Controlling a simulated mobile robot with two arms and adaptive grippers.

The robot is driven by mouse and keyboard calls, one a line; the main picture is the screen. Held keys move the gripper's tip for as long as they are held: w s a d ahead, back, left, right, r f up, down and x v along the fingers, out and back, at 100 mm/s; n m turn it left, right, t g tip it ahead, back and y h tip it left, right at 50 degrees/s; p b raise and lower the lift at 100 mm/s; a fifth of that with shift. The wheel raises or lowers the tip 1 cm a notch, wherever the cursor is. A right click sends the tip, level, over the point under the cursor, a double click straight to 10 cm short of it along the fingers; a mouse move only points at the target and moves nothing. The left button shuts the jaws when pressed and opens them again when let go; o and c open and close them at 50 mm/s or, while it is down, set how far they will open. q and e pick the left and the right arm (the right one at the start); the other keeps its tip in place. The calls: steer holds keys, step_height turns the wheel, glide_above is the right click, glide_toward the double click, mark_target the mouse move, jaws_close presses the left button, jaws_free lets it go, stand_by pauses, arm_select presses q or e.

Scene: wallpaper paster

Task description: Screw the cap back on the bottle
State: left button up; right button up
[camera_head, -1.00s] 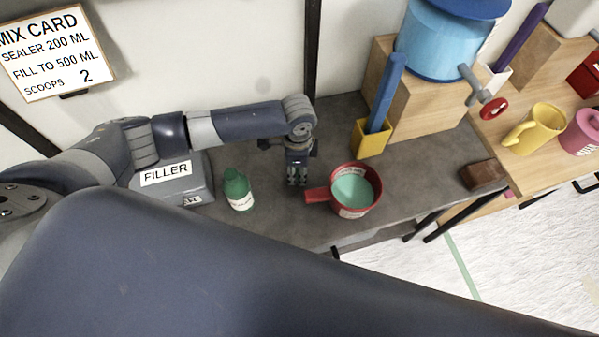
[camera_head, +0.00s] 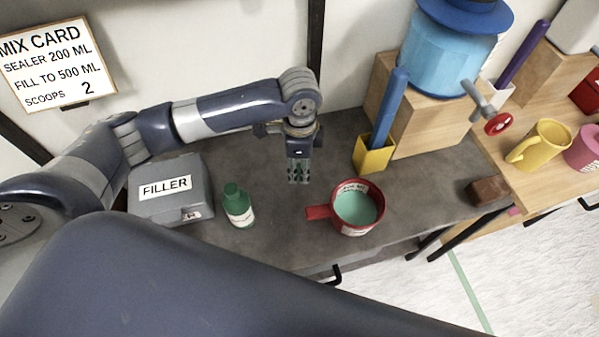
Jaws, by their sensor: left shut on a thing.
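The green bottle (camera_head: 239,209) with a white label stands upright on the grey bench, in front of and right of the grey FILLER box. Its narrow green neck points up; I cannot make out its opening clearly. My left gripper (camera_head: 299,178) points down above the bench, right of the bottle and behind the red cup's handle, apart from both. It is shut on a small greenish thing between its fingers, which looks like the cap; the fingers hide most of it. My right gripper is out of view.
A red cup (camera_head: 374,225) with green liquid stands right of the bottle. The FILLER box (camera_head: 190,205) is at left. A yellow holder (camera_head: 371,158) with a blue stick and a blue tank (camera_head: 445,60) stand behind. The bench between bottle and cup is clear.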

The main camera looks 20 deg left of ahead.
arm_select(q)
steer(key=shift+r, duration=0.15)
steer(key=shift+a+r+n, duration=0.1)
steer(key=shift+r+n, duration=0.15)
steer(key=shift+n, duration=0.15)
steer(key=s+a+r+n+b, duration=0.2)
steer(key=s+a+r+n, duration=0.3)
steer(key=n, duration=0.9)
steer(key=shift+s+r+b, duration=0.3)
steer(key=shift+s+r, duration=1.25)
steer(key=shift+r, duration=1.25)
